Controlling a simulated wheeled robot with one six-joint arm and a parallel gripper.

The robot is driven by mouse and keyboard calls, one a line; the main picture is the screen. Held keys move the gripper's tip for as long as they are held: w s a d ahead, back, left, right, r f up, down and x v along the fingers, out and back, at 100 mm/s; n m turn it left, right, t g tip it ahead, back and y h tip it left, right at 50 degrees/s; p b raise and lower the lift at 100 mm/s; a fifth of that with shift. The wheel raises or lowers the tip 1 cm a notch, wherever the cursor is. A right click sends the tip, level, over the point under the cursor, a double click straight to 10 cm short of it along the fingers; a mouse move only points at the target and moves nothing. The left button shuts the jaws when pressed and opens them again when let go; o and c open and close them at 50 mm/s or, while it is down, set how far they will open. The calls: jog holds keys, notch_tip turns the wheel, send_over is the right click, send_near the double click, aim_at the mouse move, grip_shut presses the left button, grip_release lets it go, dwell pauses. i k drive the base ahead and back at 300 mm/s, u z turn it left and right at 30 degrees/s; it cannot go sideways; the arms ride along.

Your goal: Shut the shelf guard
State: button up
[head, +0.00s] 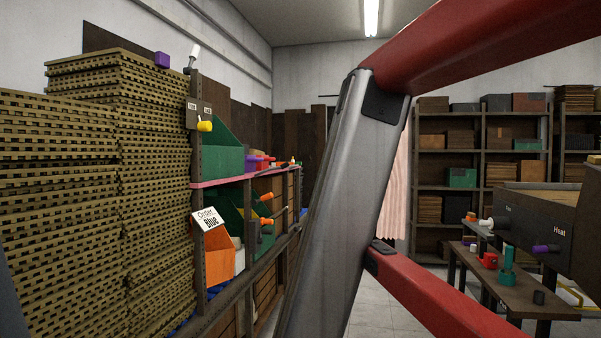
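A shelf unit (197,150) stands left of the middle in the head view, with green and orange bins on its levels. A thin pink bar (222,181) runs along the front edge of its upper level; it may be the shelf guard. I cannot tell whether it is open or shut. My grey and red arm links cross the middle and right of the view, close to the camera, and hide part of what is behind. My gripper is not in view.
Tall stacks of slatted sheets (60,200) stand at the left, beside the shelf unit. A low bench (515,291) with red and teal items and a dark box marked "Heat" (545,225) stand at the right. Loaded shelves (481,150) line the back. Some floor (375,300) shows clear.

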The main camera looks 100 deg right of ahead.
aim_at(285, 165)
jog(key=z, duration=3.55)
jog(key=i, duration=2.75)
jog(key=u, duration=0.3)
